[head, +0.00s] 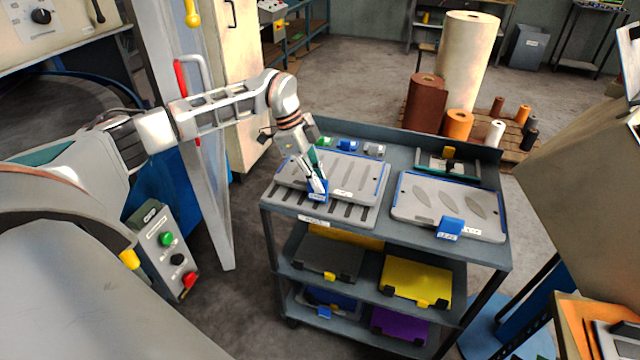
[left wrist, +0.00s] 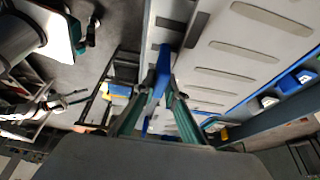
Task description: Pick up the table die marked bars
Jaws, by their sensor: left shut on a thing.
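The die marked bars (head: 350,175) is a flat grey plate with raised oblong bars and blue edging, at the left of the trolley top in the head view. Its bars also fill the upper right of the left wrist view (left wrist: 239,51). My left gripper (head: 318,184) is shut on the die's blue front handle (left wrist: 162,72). The die overlaps a grey plate with dark slots (head: 368,214); I cannot tell whether they touch. The label's lettering is too small to read. My right gripper is not in view.
A second die with leaf shapes (head: 405,205) and a blue handle (head: 450,229) lies at the right of the trolley top. Lower shelves hold a dark die (head: 330,256), a yellow die (head: 418,280) and a purple die (head: 400,325). A control box (head: 165,250) stands left.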

